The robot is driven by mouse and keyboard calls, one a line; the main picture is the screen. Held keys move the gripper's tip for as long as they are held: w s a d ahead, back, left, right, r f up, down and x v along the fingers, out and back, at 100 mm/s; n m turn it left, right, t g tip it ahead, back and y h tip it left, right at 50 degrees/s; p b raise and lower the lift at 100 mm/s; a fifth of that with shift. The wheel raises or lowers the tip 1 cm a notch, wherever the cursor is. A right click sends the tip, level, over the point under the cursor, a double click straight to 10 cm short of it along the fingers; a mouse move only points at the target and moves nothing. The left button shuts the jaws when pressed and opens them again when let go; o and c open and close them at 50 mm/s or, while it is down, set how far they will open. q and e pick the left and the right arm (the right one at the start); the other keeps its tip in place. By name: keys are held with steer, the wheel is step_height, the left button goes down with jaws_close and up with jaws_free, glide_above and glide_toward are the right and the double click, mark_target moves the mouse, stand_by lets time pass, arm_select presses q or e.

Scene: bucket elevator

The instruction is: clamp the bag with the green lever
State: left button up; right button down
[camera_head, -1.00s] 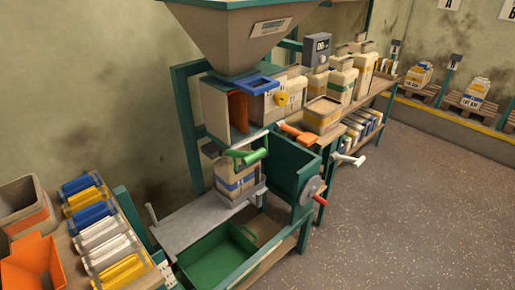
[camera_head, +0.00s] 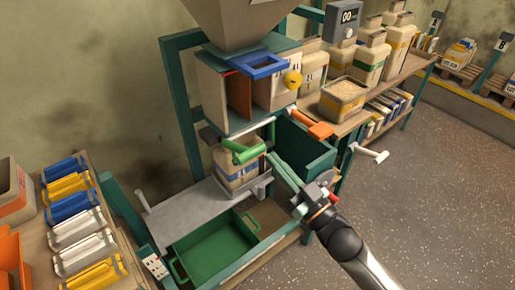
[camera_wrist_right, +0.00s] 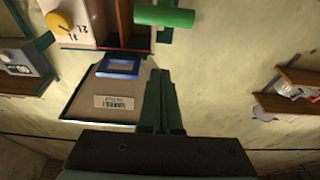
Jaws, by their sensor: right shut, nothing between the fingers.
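The green lever (camera_head: 246,152) sticks out below the hopper's housing, just above the bag's top. The bag (camera_head: 236,172), pale with a blue and orange band, stands upright on the grey shelf (camera_head: 190,222) under the spout. My right gripper (camera_head: 270,157) comes in from the lower right, its green fingers shut and empty. Its tips are close to the lever's right end; I cannot tell whether they touch. In the right wrist view the green lever (camera_wrist_right: 164,17) lies beyond the shut fingertips (camera_wrist_right: 159,76), with a gap in the picture. My left gripper is not in view.
An orange lever (camera_head: 318,129) and a white crank handle (camera_head: 372,153) stick out to the right. A blue frame (camera_head: 256,66) and yellow knob (camera_head: 292,79) are above. A green tray (camera_head: 215,248) sits below. Scoops fill the left table; the floor at right is clear.

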mark_target(257, 153)
steer(key=w+a, duration=0.1)
steer(key=w, duration=0.1)
steer(key=w+a, duration=0.3)
steer(key=w, duration=0.1)
steer(key=shift+a+f, duration=0.15)
steer(key=shift+f, duration=0.2)
steer(key=shift+s+f, duration=0.1)
steer(key=shift+f, duration=0.6)
steer(key=shift+f, duration=0.1)
